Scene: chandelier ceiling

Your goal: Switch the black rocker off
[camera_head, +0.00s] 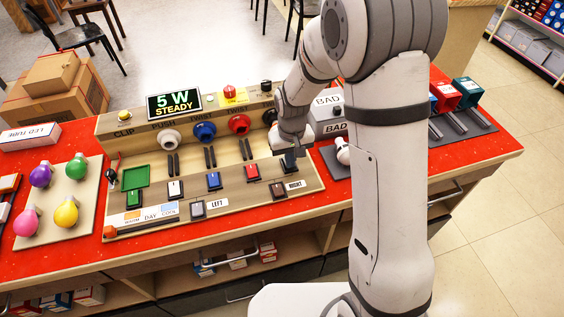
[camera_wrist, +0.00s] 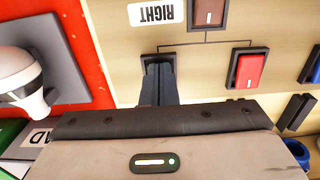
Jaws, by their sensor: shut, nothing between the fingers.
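The black rocker (camera_wrist: 150,58) sits in a dark frame on the beige panel (camera_head: 155,222), in line with the red rocker (camera_head: 252,173). My gripper (camera_head: 290,160) is over it, with the fingers shut together and empty. In the wrist view the fingertips (camera_wrist: 159,70) cover most of the black rocker, so its tilt is hidden. I cannot tell whether the tips touch it. In the head view my gripper hides the rocker. The red rocker also shows right of the fingers in the wrist view (camera_wrist: 248,69).
Nearby are a brown rocker (camera_head: 278,190) by the RIGHT label, a blue rocker (camera_head: 214,181) and a white rocker (camera_head: 175,190). A display (camera_head: 174,103) reads "5 W STEADY". A white bulb (camera_wrist: 18,75) lies on a grey pad beside the panel.

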